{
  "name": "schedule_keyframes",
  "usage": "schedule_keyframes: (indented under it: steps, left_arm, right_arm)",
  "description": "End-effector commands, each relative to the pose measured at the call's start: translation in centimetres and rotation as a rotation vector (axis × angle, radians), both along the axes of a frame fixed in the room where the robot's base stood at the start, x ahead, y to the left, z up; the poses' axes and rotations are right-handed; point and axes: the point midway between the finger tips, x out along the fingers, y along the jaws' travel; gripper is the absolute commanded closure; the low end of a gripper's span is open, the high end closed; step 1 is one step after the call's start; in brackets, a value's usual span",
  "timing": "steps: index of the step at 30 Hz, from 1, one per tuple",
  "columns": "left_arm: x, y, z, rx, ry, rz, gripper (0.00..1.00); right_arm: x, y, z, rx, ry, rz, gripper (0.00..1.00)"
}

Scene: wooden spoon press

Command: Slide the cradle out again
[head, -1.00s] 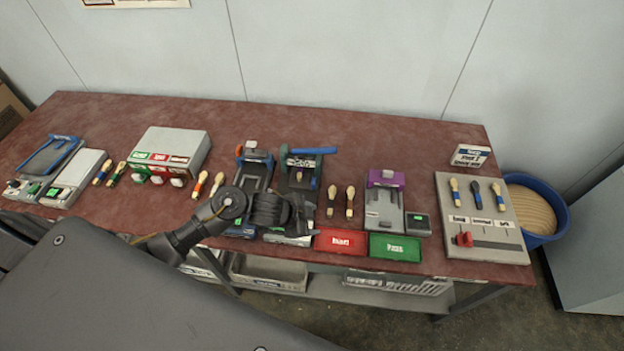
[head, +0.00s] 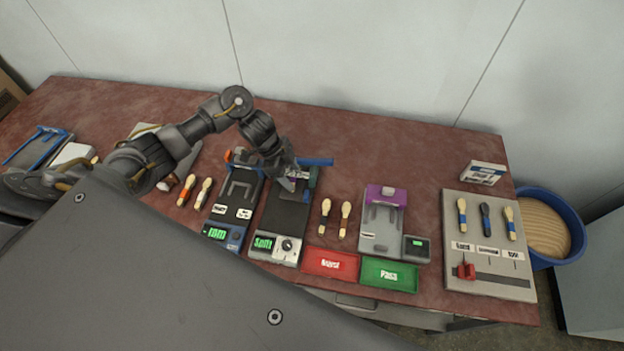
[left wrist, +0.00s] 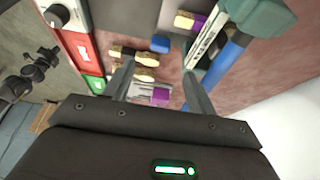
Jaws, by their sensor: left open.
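The press, with a dark bed (head: 281,222), a blue lever (head: 318,162) and a green-and-white frame, stands near the table's middle. My left gripper (head: 290,181) is at the press frame, just below and left of the lever in the head view. In the left wrist view my left gripper (left wrist: 159,70) is open, with nothing held between its fingers. The blue lever (left wrist: 228,60) lies right of the right finger. A purple-banded wooden piece (left wrist: 190,20) shows beside the frame. The cradle is mostly hidden by my gripper; I cannot make out its position. My right gripper is out of view.
Red (head: 330,262) and green (head: 390,274) trays lie in front to the right. Two spoons (head: 335,218) and a purple-topped fixture (head: 383,220) are right of the press. Table behind the press is clear.

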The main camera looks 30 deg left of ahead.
Motion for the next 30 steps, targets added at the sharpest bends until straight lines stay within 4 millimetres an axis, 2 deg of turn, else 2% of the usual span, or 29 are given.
schedule_keyframes:
  steps: [8, 12, 16, 24, 30]
  left_arm:
    - [-0.1, 0.1, -0.3, 0.000, 0.002, 0.002, 0.44]
    - [0.0, -0.3, -1.4, -0.001, 0.003, 0.002, 0.44]
    - [0.2, -1.0, -3.3, -0.001, 0.004, 0.002, 0.44]
    - [0.7, -2.6, -7.3, -0.001, 0.001, 0.000, 0.44]
    - [0.9, -3.6, -9.6, 0.000, 0.001, 0.000, 0.44]
  right_arm:
    - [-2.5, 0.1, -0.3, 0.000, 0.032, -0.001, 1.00]
    - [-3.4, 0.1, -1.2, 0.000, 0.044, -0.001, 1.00]
    - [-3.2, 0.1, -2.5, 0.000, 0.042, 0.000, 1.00]
    - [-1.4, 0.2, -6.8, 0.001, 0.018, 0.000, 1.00]
    - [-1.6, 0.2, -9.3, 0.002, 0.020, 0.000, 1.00]
